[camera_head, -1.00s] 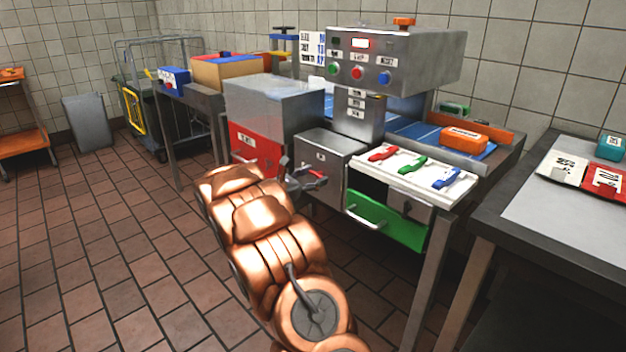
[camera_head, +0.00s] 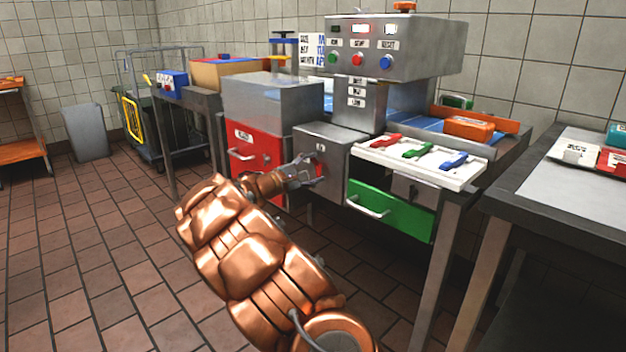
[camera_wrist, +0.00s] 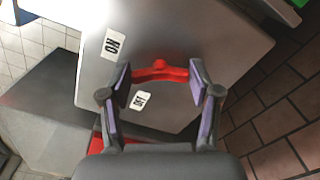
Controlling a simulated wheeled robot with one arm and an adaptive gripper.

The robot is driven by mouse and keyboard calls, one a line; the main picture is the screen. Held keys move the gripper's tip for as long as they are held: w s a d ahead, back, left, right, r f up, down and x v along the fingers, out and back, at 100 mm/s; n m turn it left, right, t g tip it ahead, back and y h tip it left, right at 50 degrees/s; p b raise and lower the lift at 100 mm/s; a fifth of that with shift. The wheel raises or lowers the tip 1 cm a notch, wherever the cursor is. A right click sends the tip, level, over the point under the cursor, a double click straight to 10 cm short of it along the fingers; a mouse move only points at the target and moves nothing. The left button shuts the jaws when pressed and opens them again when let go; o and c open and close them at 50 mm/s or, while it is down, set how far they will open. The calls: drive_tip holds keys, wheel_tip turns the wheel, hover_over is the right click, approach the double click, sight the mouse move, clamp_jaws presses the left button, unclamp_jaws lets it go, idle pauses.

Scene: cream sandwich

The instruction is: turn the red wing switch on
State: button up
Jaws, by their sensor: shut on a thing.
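The red wing switch (camera_wrist: 160,73) is on the front of a grey metal box (camera_head: 322,150). In the wrist view it lies across the gap between my fingertips. My gripper (camera_wrist: 160,76) has one pad at each end of the switch and is shut on it. One white label (camera_wrist: 115,43), which seems to read ON, is above the switch, and another label (camera_wrist: 141,100) lies between the fingers, too small to read surely. In the head view my gripper (camera_head: 306,172) is at the box front and mostly hides the switch.
A red-fronted cabinet (camera_head: 257,155) stands left of the box. A green drawer (camera_head: 390,210) with a handle and a white tray (camera_head: 468,180) of coloured switches are to the right. A control panel (camera_head: 410,62) is above.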

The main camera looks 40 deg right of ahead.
drive_tip(key=m+b, duration=0.3)
drive_tip(key=shift+f, duration=0.35)
drive_tip(key=shift+r+m+b, duration=0.1)
drive_tip(key=shift+m+b, duration=1.3)
drive_tip(key=o, duration=1.1)
drive_tip(key=shift+r, duration=0.1)
drive_tip(key=shift+o, duration=0.2)
drive_tip(key=a, duration=1.2)
drive_tip(key=shift+w, duration=0.1)
